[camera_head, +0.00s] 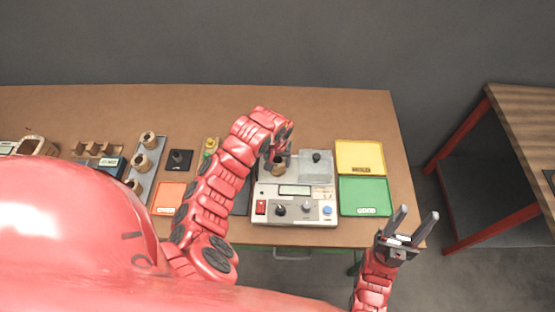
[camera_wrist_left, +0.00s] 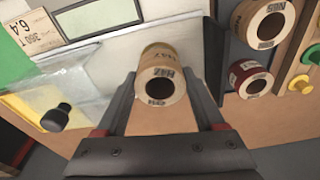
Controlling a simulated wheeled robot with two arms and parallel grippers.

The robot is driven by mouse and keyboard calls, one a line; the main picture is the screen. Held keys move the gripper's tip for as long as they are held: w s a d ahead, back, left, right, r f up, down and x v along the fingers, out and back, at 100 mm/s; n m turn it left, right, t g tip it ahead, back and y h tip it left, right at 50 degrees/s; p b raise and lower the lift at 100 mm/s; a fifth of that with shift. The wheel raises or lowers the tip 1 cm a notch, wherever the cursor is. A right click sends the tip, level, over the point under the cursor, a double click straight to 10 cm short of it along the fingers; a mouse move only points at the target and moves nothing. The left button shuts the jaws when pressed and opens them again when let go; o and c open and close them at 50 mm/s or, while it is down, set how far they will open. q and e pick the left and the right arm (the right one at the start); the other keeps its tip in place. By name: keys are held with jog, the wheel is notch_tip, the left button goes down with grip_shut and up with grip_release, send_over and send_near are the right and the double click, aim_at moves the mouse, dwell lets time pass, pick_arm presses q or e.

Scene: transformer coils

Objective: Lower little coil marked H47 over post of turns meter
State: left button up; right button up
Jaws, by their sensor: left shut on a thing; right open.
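The little coil (camera_wrist_left: 160,82), tan with a handwritten H47 on its end and an open bore, sits between the fingers of my left gripper (camera_head: 280,152), which is shut on it. In the head view the coil (camera_head: 279,165) is over the back left part of the turns meter (camera_head: 268,188). The meter is a pale box with a display, a red switch and knobs. Its post is not visible, and I cannot tell whether the coil is around it or above it. My right gripper (camera_head: 412,224) is open and empty by the table's front right corner.
A clear cover with a black knob (camera_head: 317,157) is at the meter's back right. A yellow tray (camera_head: 360,153) and a green tray (camera_head: 364,196) lie to the right. Other coils (camera_head: 141,162) stand on a grey rack at left. An orange mat (camera_head: 169,194) lies nearby.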

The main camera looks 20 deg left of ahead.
pick_arm(q)
jog(key=shift+f+b, duration=0.45)
jog(key=shift+f, duration=0.35)
jog(key=o, duration=1.5)
jog(key=shift+r+p, duration=1.65)
jog(key=shift+r, duration=0.8)
jog(key=shift+r+p, duration=0.75)
jog(key=shift+r, duration=0.65)
